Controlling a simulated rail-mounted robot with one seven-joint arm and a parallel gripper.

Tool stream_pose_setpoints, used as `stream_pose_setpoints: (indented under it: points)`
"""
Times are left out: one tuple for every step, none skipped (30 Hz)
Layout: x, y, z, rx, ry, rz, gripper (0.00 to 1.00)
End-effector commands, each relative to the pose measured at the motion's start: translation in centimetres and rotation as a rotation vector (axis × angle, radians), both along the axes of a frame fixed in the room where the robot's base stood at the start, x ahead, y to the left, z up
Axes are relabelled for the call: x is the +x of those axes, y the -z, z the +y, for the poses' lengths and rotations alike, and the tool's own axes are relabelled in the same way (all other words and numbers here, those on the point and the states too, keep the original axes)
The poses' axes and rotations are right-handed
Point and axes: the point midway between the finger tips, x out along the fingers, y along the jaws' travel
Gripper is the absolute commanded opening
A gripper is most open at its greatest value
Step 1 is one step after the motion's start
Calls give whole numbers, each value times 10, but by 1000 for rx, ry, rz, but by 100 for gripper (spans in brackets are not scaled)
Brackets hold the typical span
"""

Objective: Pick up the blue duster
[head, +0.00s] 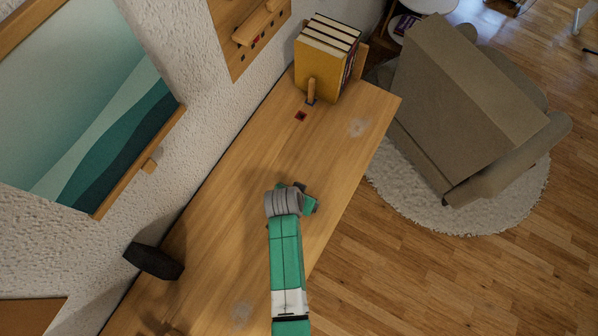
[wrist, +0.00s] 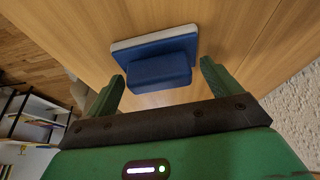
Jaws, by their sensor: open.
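The blue duster (wrist: 155,48) lies on the wooden surface in the wrist view, with a blue block-shaped grip on a wider blue body with a pale edge. My gripper (wrist: 162,70) is open, its two green fingers apart, one toward each side of the blue grip. The duster appears just beyond and between the fingertips, and no clear contact shows. In the head view my gripper (head: 303,198) is over the middle of the wooden piano top (head: 225,200). The duster cannot be made out there, apparently hidden by my arm.
Greyish patches (head: 358,127) mark the top at the far right and near end. A dark object (head: 153,260) is by the wall. An armchair (head: 465,100) stands right of the piano.

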Motion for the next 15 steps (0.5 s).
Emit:
stream_pose_setpoints:
  points:
    - [0, 0, 0, 0, 0, 0, 89]
    - [0, 0, 0, 0, 0, 0, 89]
    - [0, 0, 0, 0, 0, 0, 83]
    - [0, 0, 0, 0, 0, 0, 77]
    - [0, 0, 0, 0, 0, 0, 71]
    - [0, 0, 0, 0, 0, 0, 64]
    - [0, 0, 0, 0, 0, 0, 58]
    - [0, 0, 0, 0, 0, 0, 52]
    - [0, 0, 0, 0, 0, 0, 44]
    - [0, 0, 0, 0, 0, 0, 40]
    - [0, 0, 0, 0, 0, 0, 40]
    - [0, 0, 0, 0, 0, 0, 40]
    - [0, 0, 0, 0, 0, 0, 40]
    - [0, -1, 0, 0, 0, 0, 40]
    - [0, -1, 0, 0, 0, 0, 39]
